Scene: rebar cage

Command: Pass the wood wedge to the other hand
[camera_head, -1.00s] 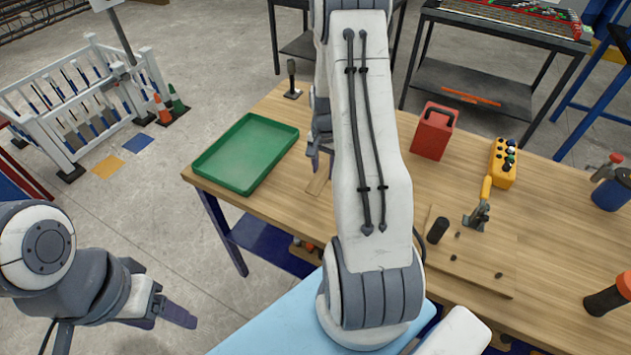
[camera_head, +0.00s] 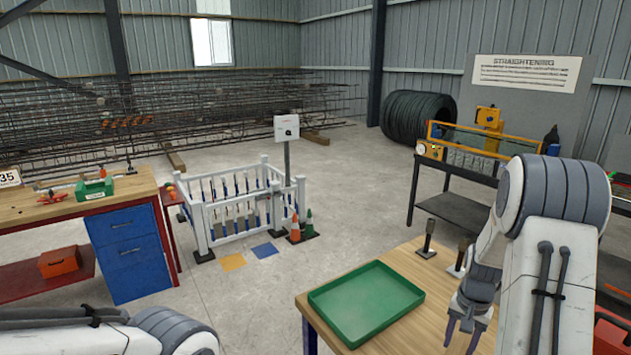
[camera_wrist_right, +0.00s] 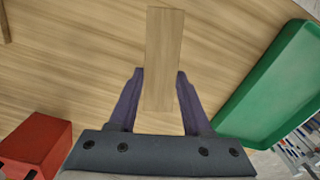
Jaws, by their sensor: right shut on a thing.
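The wood wedge (camera_wrist_right: 165,40) shows in the right wrist view as a pale, long wooden block. My right gripper (camera_wrist_right: 159,72) has one dark finger on each side of it and is shut on its near part; the far part sticks out beyond the fingertips. In the head view my right gripper (camera_head: 463,335) is at the bottom right, just right of the green tray; the wedge cannot be made out there. I cannot tell whether the wedge touches the table. Part of my left arm shows at the bottom left, but its gripper is out of view.
The green tray (camera_head: 398,276) lies on the wooden table (camera_head: 308,308), left of my right gripper. Dark upright tools (camera_head: 427,240) stand at the table's back edge. Open floor lies left of the table.

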